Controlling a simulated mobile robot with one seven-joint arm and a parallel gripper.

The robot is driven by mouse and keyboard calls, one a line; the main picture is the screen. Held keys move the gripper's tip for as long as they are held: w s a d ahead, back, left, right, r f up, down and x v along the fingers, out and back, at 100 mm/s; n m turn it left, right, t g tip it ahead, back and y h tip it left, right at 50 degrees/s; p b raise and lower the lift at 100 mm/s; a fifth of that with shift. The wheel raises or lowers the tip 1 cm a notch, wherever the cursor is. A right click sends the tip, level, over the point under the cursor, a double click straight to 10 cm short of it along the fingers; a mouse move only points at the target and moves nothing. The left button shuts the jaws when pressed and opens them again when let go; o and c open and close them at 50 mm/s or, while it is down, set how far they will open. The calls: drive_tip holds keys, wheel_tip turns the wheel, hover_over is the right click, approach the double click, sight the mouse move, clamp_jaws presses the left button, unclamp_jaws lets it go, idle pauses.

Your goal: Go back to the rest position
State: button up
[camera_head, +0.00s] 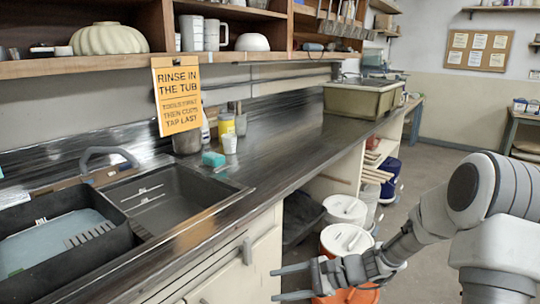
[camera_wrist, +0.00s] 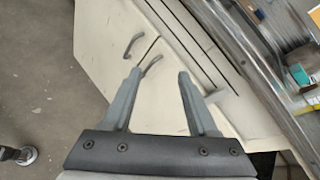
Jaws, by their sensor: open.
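My gripper (camera_head: 282,283) is low at the bottom of the head view, in front of the cream cabinet (camera_head: 232,278) under the counter. Its two fingers are apart with nothing between them. In the wrist view my gripper (camera_wrist: 160,78) also shows open and empty, with the pale cabinet front (camera_wrist: 100,45) and its grey handles behind the fingers. My arm comes in from the right side of the head view. An orange bucket with a white lid (camera_head: 347,238) stands on the floor just behind the gripper, and the gripper partly hides it.
The dark counter (camera_head: 275,140) runs along the wall, with a sink tub (camera_head: 165,200), a teal sponge (camera_head: 213,159) and a yellow jar (camera_head: 226,125). A white-lidded bucket (camera_head: 345,208) and a blue bucket (camera_head: 391,178) stand farther back. The floor (camera_head: 425,165) is clear to the right.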

drive_tip(key=s+d+r+n+t+h, duration=0.1)
drive_tip(key=s+d+r+n+h, duration=0.4)
drive_tip(key=s, duration=0.3)
drive_tip(key=s+d+r+n+t+h, duration=0.1)
drive_tip(key=s+d+r+n+h, duration=0.1)
drive_tip(key=s+r+n+h, duration=0.35)
drive_tip(key=s+d+r+n+t+h, duration=0.1)
drive_tip(key=s+d+r+n+h, duration=0.1)
drive_tip(key=s+d+r+n, duration=0.5)
wheel_tip(320, 180, up, 12)
drive_tip(key=s+a+m+p, duration=0.2)
drive_tip(key=a+m+p, duration=0.1)
drive_tip(key=p, duration=0.9)
drive_tip(key=shift+s+r+p, duration=0.15)
drive_tip(key=shift+s+p, duration=0.1)
drive_tip(key=shift+p, duration=0.15)
drive_tip(key=shift+h, duration=0.25)
